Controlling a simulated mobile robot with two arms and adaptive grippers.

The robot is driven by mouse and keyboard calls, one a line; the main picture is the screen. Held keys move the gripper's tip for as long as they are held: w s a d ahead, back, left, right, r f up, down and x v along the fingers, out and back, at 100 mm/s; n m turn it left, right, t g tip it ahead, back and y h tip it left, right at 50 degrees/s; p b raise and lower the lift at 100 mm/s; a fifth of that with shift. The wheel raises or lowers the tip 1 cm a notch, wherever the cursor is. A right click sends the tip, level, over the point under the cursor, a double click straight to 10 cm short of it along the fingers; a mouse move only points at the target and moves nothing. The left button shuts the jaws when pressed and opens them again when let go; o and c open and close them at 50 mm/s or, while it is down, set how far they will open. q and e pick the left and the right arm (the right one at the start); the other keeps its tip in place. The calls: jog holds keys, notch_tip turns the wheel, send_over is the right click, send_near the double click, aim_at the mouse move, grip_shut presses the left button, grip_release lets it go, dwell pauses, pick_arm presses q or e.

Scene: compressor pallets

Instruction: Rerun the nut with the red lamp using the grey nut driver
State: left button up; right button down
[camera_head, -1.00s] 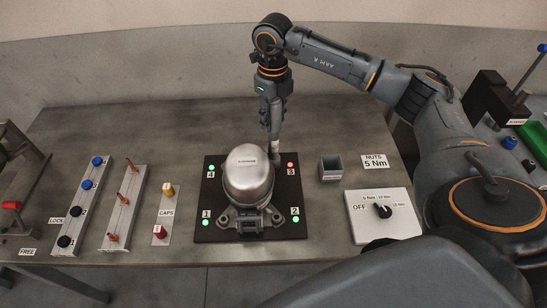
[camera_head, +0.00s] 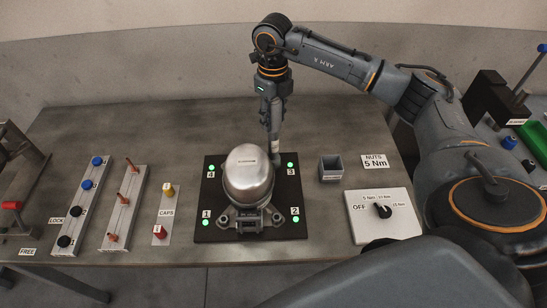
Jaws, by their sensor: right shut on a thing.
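The silver compressor (camera_head: 248,172) stands on a black pallet plate (camera_head: 218,233) with lamps at the numbers 1, 2, 3 and 4. The lamp by number 3 (camera_head: 290,164) shows green, as do the other lamps. My right gripper (camera_head: 271,118) points down behind the compressor, shut on the grey nut driver (camera_head: 274,142). The driver stands near upright, its lower end by the compressor's back right foot, near number 3. The nut under it is hidden. My left gripper is not in view.
A small grey bin (camera_head: 331,168) and a NUTS 5 Nm sign (camera_head: 375,161) lie right of the plate. A white dial panel (camera_head: 383,216) is in front of them. Racks with knobs (camera_head: 82,208), copper pieces (camera_head: 122,205) and caps (camera_head: 163,215) stand at left.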

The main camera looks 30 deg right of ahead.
jog(key=shift+r+p, duration=0.55)
jog(key=shift+r, duration=0.2)
jog(key=shift+r+p, duration=1.05)
jog(key=shift+r, duration=0.75)
